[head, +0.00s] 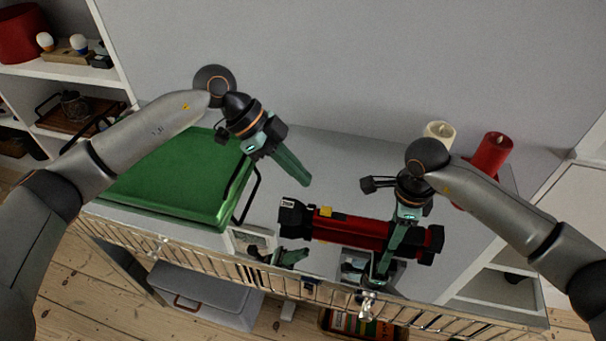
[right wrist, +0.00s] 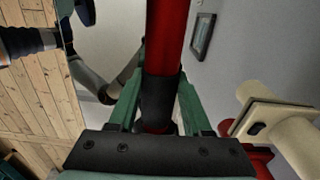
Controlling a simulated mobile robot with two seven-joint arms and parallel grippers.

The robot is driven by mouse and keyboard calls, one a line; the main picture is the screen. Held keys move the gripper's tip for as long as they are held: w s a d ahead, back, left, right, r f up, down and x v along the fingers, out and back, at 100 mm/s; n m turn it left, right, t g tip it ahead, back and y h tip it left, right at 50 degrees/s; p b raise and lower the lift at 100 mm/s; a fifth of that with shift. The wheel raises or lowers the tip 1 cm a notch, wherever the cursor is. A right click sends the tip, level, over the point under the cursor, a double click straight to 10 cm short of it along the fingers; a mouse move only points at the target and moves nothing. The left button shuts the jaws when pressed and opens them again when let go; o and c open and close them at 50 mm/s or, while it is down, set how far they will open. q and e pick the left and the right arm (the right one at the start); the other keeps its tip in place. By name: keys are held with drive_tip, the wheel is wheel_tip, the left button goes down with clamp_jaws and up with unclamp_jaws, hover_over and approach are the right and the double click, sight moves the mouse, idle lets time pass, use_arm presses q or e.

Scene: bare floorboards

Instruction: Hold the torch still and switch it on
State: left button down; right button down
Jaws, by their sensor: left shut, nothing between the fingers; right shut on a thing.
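The torch (head: 350,230) is red with a black head at its left end and a black tail at its right end in the head view. A small yellow switch (head: 326,211) sits on its upper side near the head. My right gripper (head: 388,255) is shut around the torch body toward the tail; in the right wrist view the torch (right wrist: 166,45) passes between its green fingers. My left gripper (head: 305,182) is shut and empty, its fingertips above and left of the switch in the picture, apart from it. I cannot tell whether the torch is lit.
A green tray (head: 150,185) with dark handles lies at the left. A cream candle (head: 439,137) and a red candle (head: 491,154) stand behind my right gripper. A metal rail (head: 215,262) runs along the front. The grey surface between the tray and torch is partly clear.

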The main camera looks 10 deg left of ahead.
drive_tip(key=shift+c, duration=1.3)
unclamp_jaws()
